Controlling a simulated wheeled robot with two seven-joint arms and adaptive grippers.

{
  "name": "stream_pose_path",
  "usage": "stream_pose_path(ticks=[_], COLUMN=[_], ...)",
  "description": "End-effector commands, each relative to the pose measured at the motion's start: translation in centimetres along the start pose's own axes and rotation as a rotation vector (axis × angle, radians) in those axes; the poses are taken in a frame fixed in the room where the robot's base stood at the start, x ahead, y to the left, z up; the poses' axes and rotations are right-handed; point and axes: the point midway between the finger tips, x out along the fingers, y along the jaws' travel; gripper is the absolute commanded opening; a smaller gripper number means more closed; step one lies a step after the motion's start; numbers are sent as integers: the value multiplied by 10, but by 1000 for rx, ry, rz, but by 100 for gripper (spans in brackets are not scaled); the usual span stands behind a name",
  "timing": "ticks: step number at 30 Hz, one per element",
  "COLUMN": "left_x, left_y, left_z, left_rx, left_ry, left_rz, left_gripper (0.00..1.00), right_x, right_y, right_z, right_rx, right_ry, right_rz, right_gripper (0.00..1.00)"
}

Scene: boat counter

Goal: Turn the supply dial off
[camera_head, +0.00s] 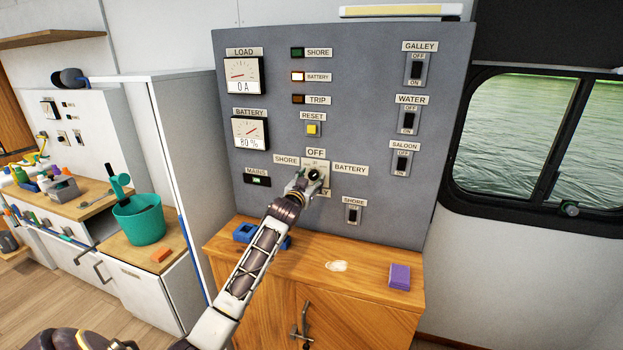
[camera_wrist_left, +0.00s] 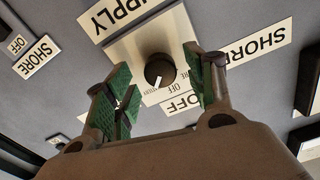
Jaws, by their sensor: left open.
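The supply dial (camera_head: 314,173) is a small black knob on a pale plate in the lower middle of the grey panel, with OFF above, SHORE at left and BATTERY at right. In the left wrist view the knob (camera_wrist_left: 160,70) appears upside down, its white mark pointing down and slightly left, close to the small battery lettering. My left gripper (camera_head: 303,183) is at the dial, partly covering the plate and the SUPPLY label. Its green-padded fingers (camera_wrist_left: 158,66) are open, one on each side of the knob, with gaps visible. My right gripper is not in view.
The BATTERY lamp (camera_head: 298,76) glows; the SHORE lamp (camera_head: 297,52) looks dark. A shore switch (camera_head: 354,213) sits right of the dial, below it. The wooden counter (camera_head: 310,255) below holds a blue item (camera_head: 245,232) and a purple block (camera_head: 400,276).

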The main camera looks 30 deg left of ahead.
Motion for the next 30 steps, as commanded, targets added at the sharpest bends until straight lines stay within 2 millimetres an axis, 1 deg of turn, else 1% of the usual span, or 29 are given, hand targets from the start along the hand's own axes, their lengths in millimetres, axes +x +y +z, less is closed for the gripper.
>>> stream_pose_path(ticks=[6, 16, 17, 27, 30], left_x=[8, 9, 9, 9, 9], left_y=[0, 0, 0, 0, 0], left_z=[-1, 0, 0, 0, 0], left_rx=[0, 0, 0, 0, -1], left_ry=[0, 0, 0, 0, 0], left_rz=[0, 0, 0, 0, 0], left_gripper=[55, 55, 52, 8, 8], right_x=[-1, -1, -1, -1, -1], right_y=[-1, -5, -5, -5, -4], right_z=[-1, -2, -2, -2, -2], right_rx=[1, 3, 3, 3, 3], right_ry=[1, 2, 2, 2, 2], right_rz=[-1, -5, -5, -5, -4], right_gripper=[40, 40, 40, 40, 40])
